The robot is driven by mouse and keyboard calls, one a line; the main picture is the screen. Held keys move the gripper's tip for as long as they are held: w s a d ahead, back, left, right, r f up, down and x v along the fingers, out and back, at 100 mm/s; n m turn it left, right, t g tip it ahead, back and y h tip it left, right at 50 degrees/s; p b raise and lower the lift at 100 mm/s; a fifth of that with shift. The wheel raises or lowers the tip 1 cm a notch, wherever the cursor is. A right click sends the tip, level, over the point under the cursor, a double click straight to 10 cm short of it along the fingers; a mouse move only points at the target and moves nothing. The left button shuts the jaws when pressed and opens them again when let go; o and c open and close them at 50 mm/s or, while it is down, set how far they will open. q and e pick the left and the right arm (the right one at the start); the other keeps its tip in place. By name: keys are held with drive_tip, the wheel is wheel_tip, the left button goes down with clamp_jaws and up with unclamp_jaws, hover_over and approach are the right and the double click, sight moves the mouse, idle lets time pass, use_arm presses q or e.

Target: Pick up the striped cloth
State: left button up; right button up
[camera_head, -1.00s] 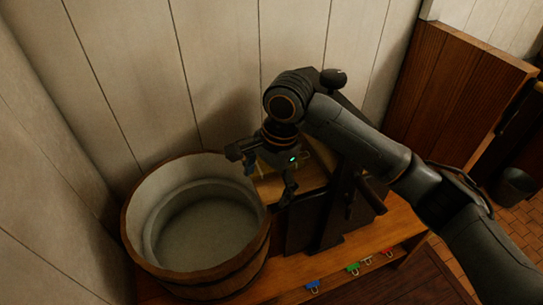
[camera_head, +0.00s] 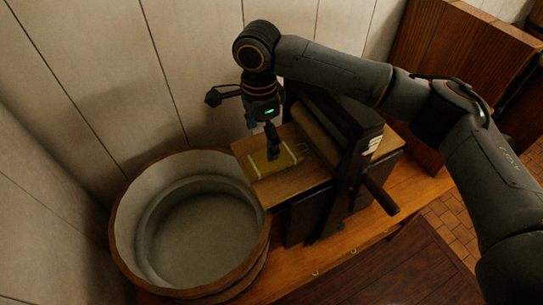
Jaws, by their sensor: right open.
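The striped cloth (camera_head: 283,163) is a small folded yellow cloth with pale stripes. It lies flat on a light wooden board (camera_head: 301,182) of a dark-framed roller device. My right gripper (camera_head: 261,140) is open and points down at the cloth. One dark finger reaches down in front of the cloth and hides part of it; I cannot tell whether it touches. My left gripper is not in view.
A large round wooden tub (camera_head: 122,242) with a grey inside stands left of the board. The roller device's dark frame (camera_head: 352,185) rises close on the right, with a handle sticking out. A plank wall (camera_head: 190,60) is close behind.

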sight(262, 162)
drive_tip(key=shift+w+f, duration=0.1)
drive_tip(key=shift+f, duration=1)
drive_tip(key=f, duration=0.1)
drive_tip(key=f+p, duration=0.1)
drive_tip(key=f, duration=0.2)
drive_tip(key=shift+s+f+p, duration=0.2)
drive_tip(key=shift+s+p, duration=0.05)
drive_tip(key=shift+p, duration=0.15)
drive_tip(key=shift+f, duration=0.2)
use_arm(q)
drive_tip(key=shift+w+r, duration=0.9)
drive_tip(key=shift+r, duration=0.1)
use_arm(e)
drive_tip(key=shift+a, duration=0.1)
drive_tip(key=shift+c, duration=0.8)
drive_tip(key=c, duration=1.2)
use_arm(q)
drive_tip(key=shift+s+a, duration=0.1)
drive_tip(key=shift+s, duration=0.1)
use_arm(e)
drive_tip(key=shift+r, duration=0.1)
